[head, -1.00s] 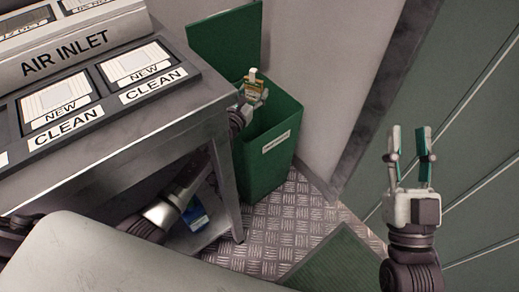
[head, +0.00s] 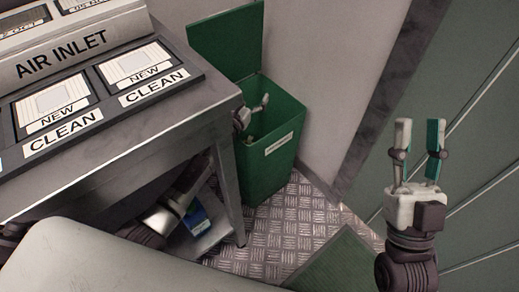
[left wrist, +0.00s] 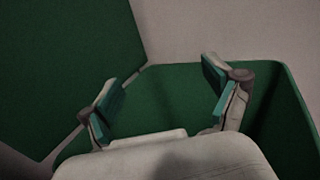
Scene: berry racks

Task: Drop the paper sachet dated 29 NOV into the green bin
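The green bin (head: 268,165) stands open on the floor beside the metal bench, its lid (head: 225,40) raised against the wall and a white label on its front. My left gripper (head: 257,110) is at the bin's mouth, partly hidden by the bench corner. In the left wrist view my left gripper (left wrist: 158,82) has its fingers wide apart with nothing between them, over the bin (left wrist: 165,90). I cannot make out the paper sachet; a small pale-brown patch inside the bin is too small to identify. My right gripper (head: 419,150) is open and empty, raised at the right.
The metal bench (head: 130,150) carries white filter pads (head: 60,100) in frames marked NEW and CLEAN. A blue item (head: 196,217) lies on its lower shelf. A green mat (head: 340,262) lies on the tread-plate floor. A grey-green panelled wall stands at the right.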

